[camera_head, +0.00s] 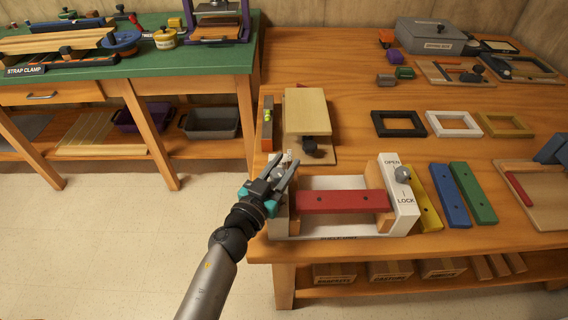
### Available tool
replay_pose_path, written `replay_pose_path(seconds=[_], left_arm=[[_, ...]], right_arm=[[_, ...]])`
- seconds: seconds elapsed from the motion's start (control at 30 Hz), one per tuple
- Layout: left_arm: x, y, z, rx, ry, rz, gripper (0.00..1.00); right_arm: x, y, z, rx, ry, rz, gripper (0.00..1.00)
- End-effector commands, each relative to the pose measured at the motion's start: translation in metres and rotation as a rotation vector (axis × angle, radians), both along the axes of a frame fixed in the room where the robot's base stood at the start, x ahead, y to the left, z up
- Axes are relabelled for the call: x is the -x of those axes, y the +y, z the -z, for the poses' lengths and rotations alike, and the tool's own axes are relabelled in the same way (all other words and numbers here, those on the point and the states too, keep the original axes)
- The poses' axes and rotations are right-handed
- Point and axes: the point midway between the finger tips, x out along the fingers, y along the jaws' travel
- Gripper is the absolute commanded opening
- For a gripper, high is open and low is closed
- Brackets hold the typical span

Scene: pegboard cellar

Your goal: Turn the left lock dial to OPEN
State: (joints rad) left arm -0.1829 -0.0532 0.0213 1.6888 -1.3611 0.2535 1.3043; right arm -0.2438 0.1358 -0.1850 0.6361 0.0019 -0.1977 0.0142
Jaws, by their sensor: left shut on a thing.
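The lock fixture (332,237) stands at the front edge of the wooden bench, with a red bar (342,201) lying across it. Its right panel (403,216) is white, reads OPEN at the top and LOCK at the bottom, and carries a round grey dial (402,174) near OPEN. My left gripper (286,170) is over the fixture's left end, shut on the left lock dial. The gripper hides that dial and most of the left panel, so its setting cannot be read. My right gripper is not in view.
Yellow (425,198), blue (449,195) and green (472,192) bars lie right of the fixture. A wooden block stand (306,112) is close behind it. Black, white and yellow frames lie farther back. The bench has clear room at its back middle.

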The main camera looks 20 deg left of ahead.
Motion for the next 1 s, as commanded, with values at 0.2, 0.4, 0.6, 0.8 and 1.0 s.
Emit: replay_pose_path(seconds=[0.2, 0.4, 0.6, 0.8, 1.0], left_arm=[[0.000, 0.001, 0.001, 0.000, 0.001, -0.002, 0.00], [0.000, 0.001, 0.001, 0.000, 0.001, -0.002, 0.49], [0.000, 0.000, 0.000, 0.000, 0.001, -0.001, 0.69], [0.000, 0.000, 0.000, 0.000, 0.000, 0.000, 0.69], [0.011, 0.002, 0.001, -0.001, 0.003, 0.000, 0.69]], right_arm=[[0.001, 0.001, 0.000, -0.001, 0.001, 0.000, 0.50], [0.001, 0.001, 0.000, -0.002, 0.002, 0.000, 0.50], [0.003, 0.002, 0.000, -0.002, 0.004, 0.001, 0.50], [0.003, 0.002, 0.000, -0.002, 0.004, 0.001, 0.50], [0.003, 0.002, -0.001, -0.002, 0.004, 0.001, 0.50]])
